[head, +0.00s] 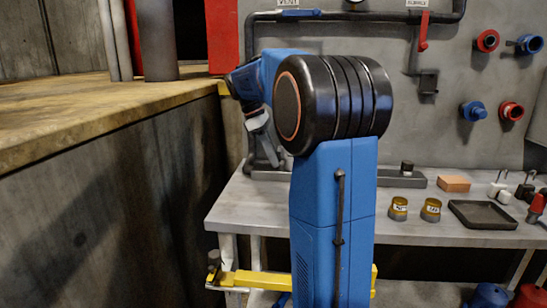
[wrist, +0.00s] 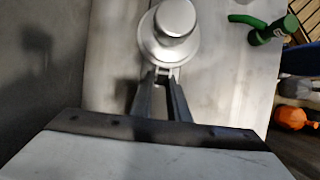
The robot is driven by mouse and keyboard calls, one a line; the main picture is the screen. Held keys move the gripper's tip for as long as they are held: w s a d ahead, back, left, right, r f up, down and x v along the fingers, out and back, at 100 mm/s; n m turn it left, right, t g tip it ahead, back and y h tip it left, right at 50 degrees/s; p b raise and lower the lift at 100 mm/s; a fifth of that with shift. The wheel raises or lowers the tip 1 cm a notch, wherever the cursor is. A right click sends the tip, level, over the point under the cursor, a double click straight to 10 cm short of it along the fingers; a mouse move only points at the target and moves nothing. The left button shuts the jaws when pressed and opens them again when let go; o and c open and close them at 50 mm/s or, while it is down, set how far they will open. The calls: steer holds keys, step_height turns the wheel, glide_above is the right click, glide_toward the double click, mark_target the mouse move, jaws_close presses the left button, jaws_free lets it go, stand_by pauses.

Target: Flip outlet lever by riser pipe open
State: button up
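In the head view a blue lever (head: 300,13) lies along the black wall pipe (head: 345,15) at the top left. A red lever (head: 422,32) hangs upright at the right, above a small dark box. Each has a label above it, too small to read, so I cannot tell which is the outlet lever. My gripper (head: 268,152) points down left of my blue arm, below the blue lever and in front of the pipe's left upright run. In the wrist view my gripper (wrist: 162,72) shows a narrow gap between its fingertips, below a round silver metal part (wrist: 172,25). Contact is unclear.
A grey bench (head: 265,205) carries two small tins, a dark tray (head: 483,214) and an orange block (head: 454,184). Red and blue wall fittings (head: 488,41) are at the right. A wooden ledge (head: 100,108) stands at the left. My arm hides part of the wall.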

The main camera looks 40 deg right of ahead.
steer(key=shift+r, duration=0.1)
jaws_close()
steer(key=t+y, duration=0.2)
steer(key=t, duration=0.1)
steer(key=r+t+y, duration=0.1)
steer(key=shift+w+a+r+y, duration=0.1)
steer(key=shift+w+a+y, duration=0.2)
steer(key=shift+y, duration=0.1)
steer(key=t+y, duration=0.1)
steer(key=t, duration=0.1)
steer(key=r+t+y, duration=0.1)
steer(key=t+y, duration=0.1)
steer(key=shift+w+a+r, duration=0.1)
steer(key=shift+w, duration=0.05)
steer(key=shift+y, duration=0.3)
steer(key=o, duration=0.9)
jaws_free()
steer(key=shift+c, duration=0.2)
